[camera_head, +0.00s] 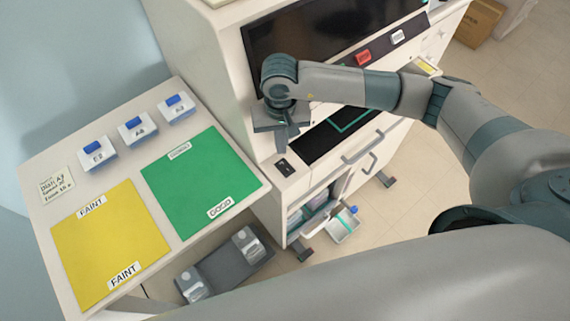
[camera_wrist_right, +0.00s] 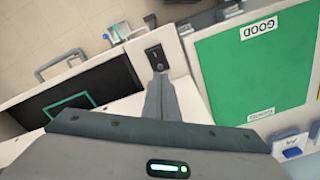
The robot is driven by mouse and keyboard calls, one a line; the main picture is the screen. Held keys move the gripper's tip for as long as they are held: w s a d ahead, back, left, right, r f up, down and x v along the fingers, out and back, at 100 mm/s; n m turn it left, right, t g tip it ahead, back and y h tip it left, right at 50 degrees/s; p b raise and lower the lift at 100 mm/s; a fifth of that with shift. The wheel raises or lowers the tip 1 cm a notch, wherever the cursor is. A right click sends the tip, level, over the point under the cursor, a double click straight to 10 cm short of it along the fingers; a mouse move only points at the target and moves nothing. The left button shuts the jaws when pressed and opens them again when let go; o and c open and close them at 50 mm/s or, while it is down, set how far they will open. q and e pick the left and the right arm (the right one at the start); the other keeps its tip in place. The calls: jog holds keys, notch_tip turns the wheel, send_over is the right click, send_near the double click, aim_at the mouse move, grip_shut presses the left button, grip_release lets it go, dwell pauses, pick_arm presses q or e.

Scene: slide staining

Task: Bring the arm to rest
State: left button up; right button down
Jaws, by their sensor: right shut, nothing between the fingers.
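My right arm comes in from the right in the head view and reaches across the front of the white machine (camera_head: 228,75). My right gripper (camera_head: 281,146) points down above the machine's front ledge, close to a small black switch plate (camera_head: 284,167). In the right wrist view the fingers (camera_wrist_right: 160,82) are together and empty, just short of the switch plate (camera_wrist_right: 156,58). My left gripper is not in view.
A side table holds a green GOOD mat (camera_head: 190,180), a yellow FAINT mat (camera_head: 98,245), a note card (camera_head: 57,185) and three blue-topped labelled blocks (camera_head: 137,129). The machine has a dark screen (camera_head: 330,35), red button (camera_head: 364,57) and drawer handle (camera_head: 363,148).

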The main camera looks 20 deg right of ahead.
jog(key=shift+r, duration=0.35)
dwell(0.4)
